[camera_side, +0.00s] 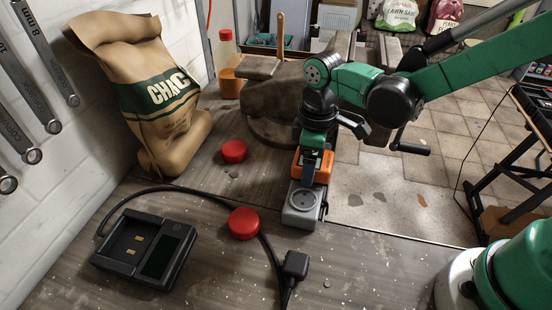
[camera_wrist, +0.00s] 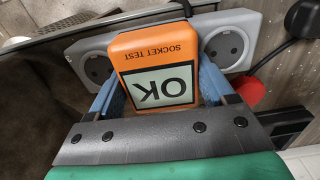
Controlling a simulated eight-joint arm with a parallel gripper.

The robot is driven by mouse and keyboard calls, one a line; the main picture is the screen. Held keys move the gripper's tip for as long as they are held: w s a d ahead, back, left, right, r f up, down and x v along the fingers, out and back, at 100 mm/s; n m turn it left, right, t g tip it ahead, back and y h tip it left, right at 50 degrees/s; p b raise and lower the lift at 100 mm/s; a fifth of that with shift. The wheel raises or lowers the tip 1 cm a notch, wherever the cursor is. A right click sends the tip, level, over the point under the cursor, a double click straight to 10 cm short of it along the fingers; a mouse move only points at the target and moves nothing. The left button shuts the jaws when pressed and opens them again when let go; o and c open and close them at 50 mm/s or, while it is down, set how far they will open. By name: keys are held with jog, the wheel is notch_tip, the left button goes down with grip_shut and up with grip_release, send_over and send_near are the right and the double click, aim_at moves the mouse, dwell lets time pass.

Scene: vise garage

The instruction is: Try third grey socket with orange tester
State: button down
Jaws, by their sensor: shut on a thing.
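The orange tester (camera_side: 322,163) is between the fingers of my gripper (camera_side: 311,160), which is shut on it. In the wrist view the tester (camera_wrist: 153,48) reads "SOCKET TEST", and its screen shows "OK", upside down. My blue fingers (camera_wrist: 160,92) press its two sides. The tester stands over the grey socket strip (camera_side: 300,219), between two uncovered round sockets. In the wrist view one socket (camera_wrist: 98,68) is left of the tester and another (camera_wrist: 224,46) is right of it. The tester hides the strip beneath it, so its pins are out of sight.
A black plug (camera_side: 295,264) and cable lie near the strip's front end. Two red caps (camera_side: 233,151) (camera_side: 244,222), a black charger (camera_side: 140,250) and a paper sack (camera_side: 165,110) are to the left. The vise (camera_side: 281,105) stands behind. The bench edge is close on the right.

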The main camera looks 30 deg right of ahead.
jog(key=shift+r, duration=3.05)
jog(key=w+d, duration=0.2)
jog(key=w+d+r, duration=0.1)
jog(key=w+d, duration=0.1)
jog(key=shift+w+d, duration=0.1)
jog(key=shift+d, duration=0.05)
jog(key=shift+f, duration=0.1)
jog(key=shift+f, duration=2.85)
jog(key=shift+f, duration=0.6)
